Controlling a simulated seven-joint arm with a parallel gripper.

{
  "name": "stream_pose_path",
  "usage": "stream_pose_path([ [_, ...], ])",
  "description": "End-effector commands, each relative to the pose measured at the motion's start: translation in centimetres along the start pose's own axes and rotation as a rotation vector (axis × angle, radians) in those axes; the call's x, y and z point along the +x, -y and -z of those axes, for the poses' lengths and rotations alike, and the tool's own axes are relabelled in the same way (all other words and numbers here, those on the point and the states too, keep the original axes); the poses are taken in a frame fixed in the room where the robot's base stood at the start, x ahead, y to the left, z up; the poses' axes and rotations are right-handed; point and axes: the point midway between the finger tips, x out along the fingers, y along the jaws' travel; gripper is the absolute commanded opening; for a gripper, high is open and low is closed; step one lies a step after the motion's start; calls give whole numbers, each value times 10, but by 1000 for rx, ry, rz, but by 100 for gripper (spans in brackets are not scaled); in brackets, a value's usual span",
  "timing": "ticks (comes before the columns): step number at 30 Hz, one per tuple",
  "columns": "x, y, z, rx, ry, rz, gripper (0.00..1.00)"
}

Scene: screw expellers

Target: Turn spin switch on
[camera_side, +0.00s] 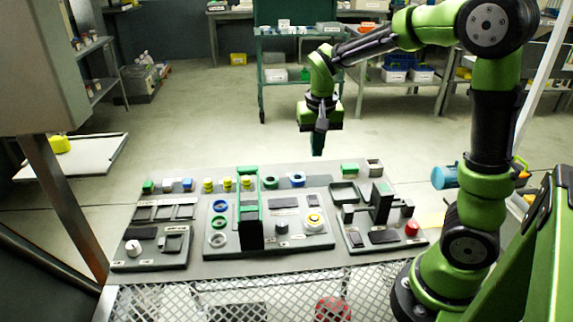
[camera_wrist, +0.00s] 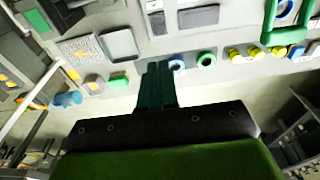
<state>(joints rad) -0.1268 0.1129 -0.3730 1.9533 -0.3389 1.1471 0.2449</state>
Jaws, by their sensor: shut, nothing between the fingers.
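The grey work table holds three control panels, and I cannot read any label that names the spin switch. A red button (camera_side: 411,228) sits on the right panel. My gripper (camera_side: 318,152) is shut and empty, pointing down above the table's far edge, well apart from the panels. In the wrist view its closed green fingers (camera_wrist: 157,70) overlap the table edge; neither knob can be made out there.
A green handle-shaped frame (camera_side: 249,181) and a dark upright block (camera_side: 382,202) rise from the panels. Along the far edge stand yellow cylinders (camera_side: 208,184), a blue ring (camera_side: 297,180), a green ring (camera_side: 270,183) and small blocks. The air around my gripper is clear.

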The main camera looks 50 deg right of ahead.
Motion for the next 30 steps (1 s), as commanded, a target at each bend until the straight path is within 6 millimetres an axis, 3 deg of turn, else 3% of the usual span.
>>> stream_pose_path([
  [8,15,0,-1,0,5,-4,0],
  [21,105,-1,-1,2,5,-5,0],
  [30,138,0,0,0,2,-2,0],
])
